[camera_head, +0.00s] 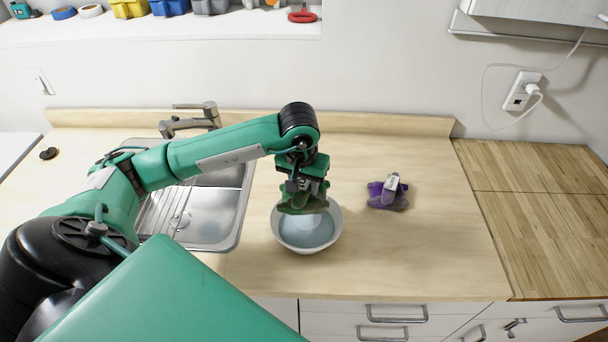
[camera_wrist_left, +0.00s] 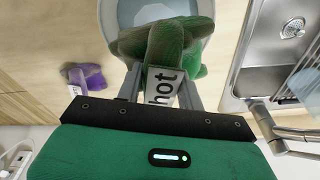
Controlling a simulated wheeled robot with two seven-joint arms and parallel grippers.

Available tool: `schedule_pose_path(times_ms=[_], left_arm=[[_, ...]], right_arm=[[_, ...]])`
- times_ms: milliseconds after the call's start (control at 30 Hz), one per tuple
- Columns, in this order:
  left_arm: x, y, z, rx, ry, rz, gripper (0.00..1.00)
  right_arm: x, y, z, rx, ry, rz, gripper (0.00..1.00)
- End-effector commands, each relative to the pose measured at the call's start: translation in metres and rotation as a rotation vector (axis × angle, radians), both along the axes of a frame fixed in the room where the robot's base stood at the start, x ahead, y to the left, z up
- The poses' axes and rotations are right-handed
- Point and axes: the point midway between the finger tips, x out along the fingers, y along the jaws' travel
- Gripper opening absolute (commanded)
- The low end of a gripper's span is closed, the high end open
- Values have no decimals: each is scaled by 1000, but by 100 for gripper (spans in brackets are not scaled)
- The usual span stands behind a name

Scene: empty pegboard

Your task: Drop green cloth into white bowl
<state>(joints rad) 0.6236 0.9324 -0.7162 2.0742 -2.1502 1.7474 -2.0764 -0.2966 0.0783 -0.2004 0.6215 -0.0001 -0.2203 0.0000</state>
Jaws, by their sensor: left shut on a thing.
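My left gripper (camera_head: 303,192) is over the far part of the white bowl and shut on the green cloth (camera_head: 295,204). The cloth bunches out around the fingertips and hangs over the bowl's far rim area. In the left wrist view the green cloth (camera_wrist_left: 165,48) is between the fingers (camera_wrist_left: 162,78), with a white label reading "hot" on it. The white bowl (camera_head: 309,248) stands on the counter and has a bluish inside. The wrist view shows part of it (camera_wrist_left: 112,22) behind the cloth. My right gripper is not in view.
A purple cloth (camera_head: 378,197) with a white tag lies right of the bowl. A steel sink (camera_head: 225,222) with a faucet (camera_head: 190,120) is at left. A wooden board surface (camera_head: 540,220) is at right. The counter in front of the purple cloth is clear.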

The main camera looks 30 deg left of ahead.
Motion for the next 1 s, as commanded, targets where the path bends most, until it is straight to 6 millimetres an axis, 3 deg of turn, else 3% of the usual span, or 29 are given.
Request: schedule_pose_path(times_ms=[200, 533, 567, 667, 1000], left_arm=[[0, 0, -17, -1, 1, 0, 14], [0, 0, -19, 0, -1, 0, 14], [0, 0, -19, 0, -1, 0, 42], [0, 0, -19, 0, -1, 0, 61], [0, 0, -18, 0, -1, 0, 63]], right_arm=[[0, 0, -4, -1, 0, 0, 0], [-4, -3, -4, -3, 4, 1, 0], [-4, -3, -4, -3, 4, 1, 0], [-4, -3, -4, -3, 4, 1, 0], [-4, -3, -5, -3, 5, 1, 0]])
